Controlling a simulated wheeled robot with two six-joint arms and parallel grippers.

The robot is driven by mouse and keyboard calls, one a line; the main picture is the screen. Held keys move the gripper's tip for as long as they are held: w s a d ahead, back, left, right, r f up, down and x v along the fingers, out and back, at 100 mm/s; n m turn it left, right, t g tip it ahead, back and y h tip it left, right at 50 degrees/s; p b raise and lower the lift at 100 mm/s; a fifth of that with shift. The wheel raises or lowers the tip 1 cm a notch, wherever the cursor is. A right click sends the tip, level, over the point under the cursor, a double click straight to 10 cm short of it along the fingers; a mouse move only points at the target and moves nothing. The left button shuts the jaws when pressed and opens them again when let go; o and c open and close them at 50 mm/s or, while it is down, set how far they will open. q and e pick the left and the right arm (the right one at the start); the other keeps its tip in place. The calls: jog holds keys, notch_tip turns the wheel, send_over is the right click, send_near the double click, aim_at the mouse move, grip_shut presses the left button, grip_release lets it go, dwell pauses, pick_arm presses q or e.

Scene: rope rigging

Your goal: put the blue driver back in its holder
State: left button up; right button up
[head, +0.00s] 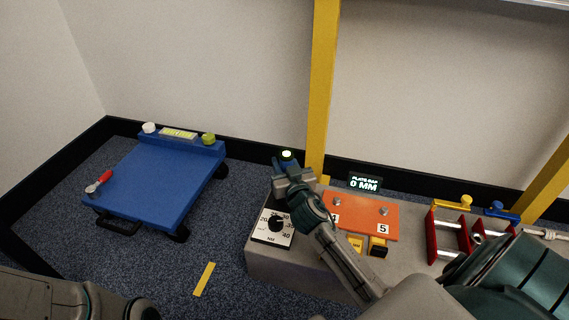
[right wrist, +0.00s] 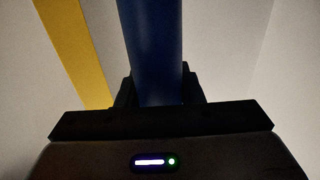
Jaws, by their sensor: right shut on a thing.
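My right gripper (head: 288,175) is shut on the blue driver (head: 282,163) above the back left part of the grey bench. The driver's top shows a bright greenish-white light in the head view. In the right wrist view the driver is a thick blue cylinder (right wrist: 152,50) between the dark jaws (right wrist: 155,95), running up out of the picture. Its lower end is hidden by my gripper and wrist. I cannot make out its holder for certain. My left gripper is not in view; only a left arm part shows at the bottom left.
The grey bench (head: 300,274) carries a dial (head: 273,225), an orange plate (head: 366,212), a "0 MM" display (head: 364,184) and a red frame (head: 433,238). A yellow post (head: 322,90) stands behind. A blue cart (head: 155,185) with a red-handled tool (head: 99,181) stands left.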

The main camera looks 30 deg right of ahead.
jog(key=shift+r, duration=0.1)
jog(key=o, duration=1.2)
jog(key=shift+c, duration=0.2)
jog(key=p+v, duration=0.2)
jog(key=v, duration=0.8)
jog(key=shift+s, duration=0.4)
jog(key=shift+a, duration=0.1)
